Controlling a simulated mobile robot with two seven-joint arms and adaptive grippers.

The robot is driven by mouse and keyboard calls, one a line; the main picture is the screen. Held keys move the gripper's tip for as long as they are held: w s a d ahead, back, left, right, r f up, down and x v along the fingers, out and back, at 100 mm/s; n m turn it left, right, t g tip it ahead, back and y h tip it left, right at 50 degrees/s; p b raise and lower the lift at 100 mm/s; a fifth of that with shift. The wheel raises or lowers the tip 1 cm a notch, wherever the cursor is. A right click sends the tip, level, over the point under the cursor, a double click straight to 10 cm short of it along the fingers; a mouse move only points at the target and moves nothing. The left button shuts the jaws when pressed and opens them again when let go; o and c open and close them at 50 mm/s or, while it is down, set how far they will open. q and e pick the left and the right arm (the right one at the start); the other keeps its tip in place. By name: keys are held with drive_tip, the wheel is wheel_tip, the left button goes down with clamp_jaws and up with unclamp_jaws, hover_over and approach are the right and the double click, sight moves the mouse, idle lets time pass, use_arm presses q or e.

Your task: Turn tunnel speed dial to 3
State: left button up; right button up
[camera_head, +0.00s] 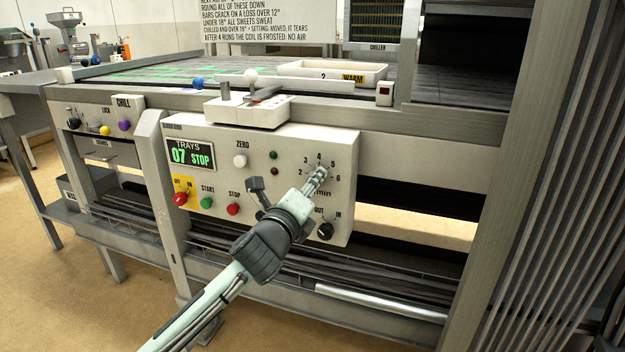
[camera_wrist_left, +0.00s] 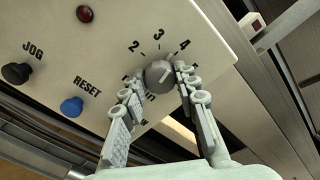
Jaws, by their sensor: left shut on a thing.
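The speed dial (camera_wrist_left: 158,78) is a round grey knob on the pale control panel, ringed by printed numbers, with 2, 3 and 4 readable in the left wrist view. Its light pointer mark slants up to the right, roughly toward 4; the exact setting is hard to tell. My left gripper (camera_head: 319,176) reaches the dial from the lower left in the head view and covers most of it. In the left wrist view its two fingers (camera_wrist_left: 155,84) are shut on the dial, one on each side. My right gripper is not in view.
The panel (camera_head: 226,145) also carries a TRAYS display (camera_head: 191,154) reading 07 STOP, a white ZERO button (camera_head: 240,160), green START (camera_head: 206,202) and red STOP (camera_head: 233,209) buttons. A black IN/OUT knob (camera_head: 325,231) sits below the dial. A wide metal post stands at right.

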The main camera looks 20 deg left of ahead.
use_arm(q)
drive_tip(key=shift+n+p, duration=1.65)
drive_tip(key=shift+n, duration=1.75)
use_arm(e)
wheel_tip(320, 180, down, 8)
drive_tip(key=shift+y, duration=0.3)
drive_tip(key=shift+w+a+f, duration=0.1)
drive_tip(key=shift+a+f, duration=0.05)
use_arm(q)
drive_tip(key=o, duration=1.2)
drive_tip(key=shift+c, duration=0.2)
drive_tip(key=shift+s, duration=0.1)
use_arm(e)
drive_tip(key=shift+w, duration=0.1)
use_arm(q)
drive_tip(key=s, duration=1.2)
drive_tip(key=shift+a, duration=0.2)
drive_tip(key=shift+w, duration=0.1)
